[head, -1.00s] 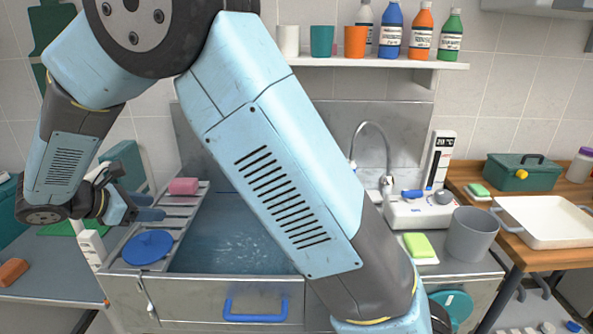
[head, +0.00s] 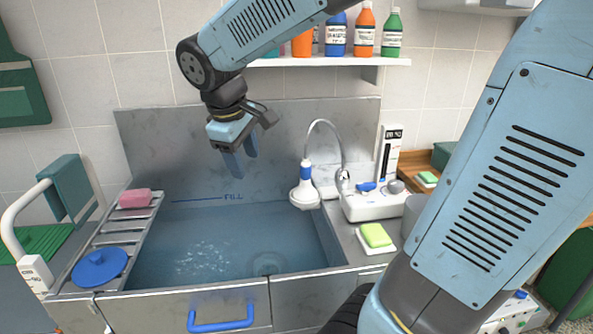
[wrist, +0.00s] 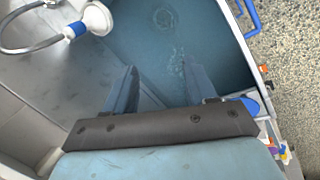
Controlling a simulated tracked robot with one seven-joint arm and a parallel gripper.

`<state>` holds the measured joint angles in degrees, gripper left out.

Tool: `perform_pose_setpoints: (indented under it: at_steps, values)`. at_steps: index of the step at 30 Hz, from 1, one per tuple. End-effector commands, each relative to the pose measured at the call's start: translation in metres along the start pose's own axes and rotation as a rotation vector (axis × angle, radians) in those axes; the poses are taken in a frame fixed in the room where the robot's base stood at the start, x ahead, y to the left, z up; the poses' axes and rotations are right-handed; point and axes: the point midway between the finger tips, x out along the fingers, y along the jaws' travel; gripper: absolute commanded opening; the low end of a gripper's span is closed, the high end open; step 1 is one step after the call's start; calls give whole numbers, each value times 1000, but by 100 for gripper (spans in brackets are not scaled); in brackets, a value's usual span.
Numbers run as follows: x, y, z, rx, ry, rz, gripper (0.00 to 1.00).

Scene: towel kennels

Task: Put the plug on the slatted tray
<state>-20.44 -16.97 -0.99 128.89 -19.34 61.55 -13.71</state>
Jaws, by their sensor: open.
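The plug (head: 101,266) is a blue disc with a raised knob. It lies flat on the near part of the slatted tray (head: 119,238), a metal rack along the left side of the tub. A pink block (head: 135,198) sits at the far end of the same tray. My gripper (head: 241,168) is open and empty, in the air over the back of the tub, well to the right of the plug and above it. In the wrist view, my gripper's fingers (wrist: 160,80) are spread with nothing between them. A blue patch at the right there may be the plug, partly hidden.
The tub (head: 205,320) holds water, with a round drain (head: 268,263) on its floor. A shelf (head: 335,62) with bottles hangs behind. A yellow-green sponge (head: 376,235) lies at the right.

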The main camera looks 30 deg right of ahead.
Motion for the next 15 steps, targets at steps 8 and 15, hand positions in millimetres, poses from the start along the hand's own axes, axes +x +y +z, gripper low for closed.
perform_pose_setpoints:
  at_steps: [8,15]
  values:
    - [-12,-1,75,371,153,-65,56]
    - [-17,-13,119,646,276,-102,56]
